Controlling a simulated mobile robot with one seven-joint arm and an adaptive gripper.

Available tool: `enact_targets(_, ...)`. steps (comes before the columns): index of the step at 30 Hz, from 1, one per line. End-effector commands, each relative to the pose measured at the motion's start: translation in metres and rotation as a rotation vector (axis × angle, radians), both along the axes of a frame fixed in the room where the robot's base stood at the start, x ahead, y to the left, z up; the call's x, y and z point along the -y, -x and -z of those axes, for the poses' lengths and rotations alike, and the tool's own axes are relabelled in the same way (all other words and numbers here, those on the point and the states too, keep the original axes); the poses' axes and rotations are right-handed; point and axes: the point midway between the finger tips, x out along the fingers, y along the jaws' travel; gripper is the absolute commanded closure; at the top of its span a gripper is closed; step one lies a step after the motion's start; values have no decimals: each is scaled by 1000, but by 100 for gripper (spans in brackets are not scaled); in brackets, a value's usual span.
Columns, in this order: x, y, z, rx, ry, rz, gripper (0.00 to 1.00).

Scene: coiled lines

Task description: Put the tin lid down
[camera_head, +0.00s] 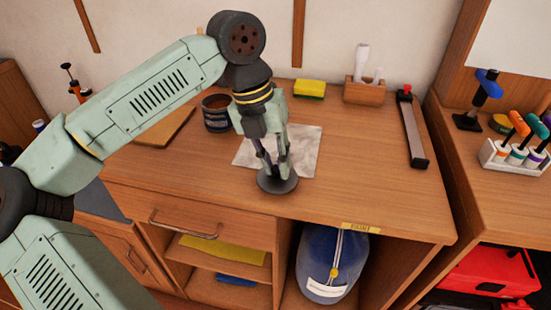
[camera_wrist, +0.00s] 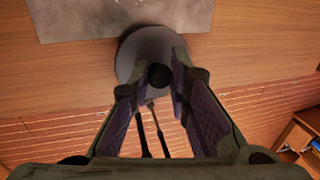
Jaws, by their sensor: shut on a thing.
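The tin lid (camera_head: 279,186) is a dark grey round disc near the front edge of the wooden worktop. My gripper (camera_head: 275,168) points down and is shut on the lid's knob. In the wrist view the lid (camera_wrist: 141,50) lies beyond the fingertips, with its black knob between them. The lid looks about level; I cannot tell whether it touches the worktop or hangs just above it. An open dark tin (camera_head: 217,122) with brown contents stands behind and left of my gripper.
A pale sheet (camera_head: 304,150) lies behind the lid. A yellow sponge (camera_head: 310,88), a wooden block holder (camera_head: 365,92) and a long dark-ended bar (camera_head: 413,130) are farther back and right. The worktop (camera_head: 370,190) right of the lid is clear. A board (camera_head: 165,128) lies at left.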

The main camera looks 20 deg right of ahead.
Motion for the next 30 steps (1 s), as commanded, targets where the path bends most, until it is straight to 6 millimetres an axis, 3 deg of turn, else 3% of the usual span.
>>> enact_targets(10, 0, 0, 12, 0, 0, 0, 100)
enact_targets(11, 0, 0, 11, 0, 0, 0, 82)
enact_targets(20, 0, 0, 10, 0, 0, 0, 63)
enact_targets(30, 0, 0, 7, -1, 1, 0, 63)
